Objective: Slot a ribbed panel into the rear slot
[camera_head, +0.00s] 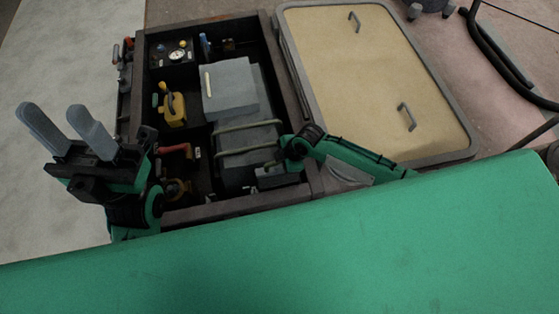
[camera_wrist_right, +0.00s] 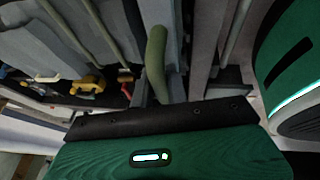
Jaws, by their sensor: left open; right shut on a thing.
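A grey panel with olive bars across it, seemingly the ribbed panel (camera_head: 237,140), lies in the right half of a dark open compartment box (camera_head: 228,205) in the head view. My right gripper (camera_head: 268,174) reaches in from the right and is shut at the panel's right edge. In the right wrist view an olive bar (camera_wrist_right: 156,55) stands between the gripper's fingers (camera_wrist_right: 165,85), with grey slabs beyond. My left gripper (camera_head: 53,110) is open and empty, raised left of the box. I cannot make out the rear slot.
A grey block (camera_head: 228,88) sits in the box behind the panel. The left compartments hold a gauge (camera_head: 178,55), a yellow valve (camera_head: 173,108) and a red-handled part (camera_head: 175,150). A beige hatch lid (camera_head: 375,75) lies at the right.

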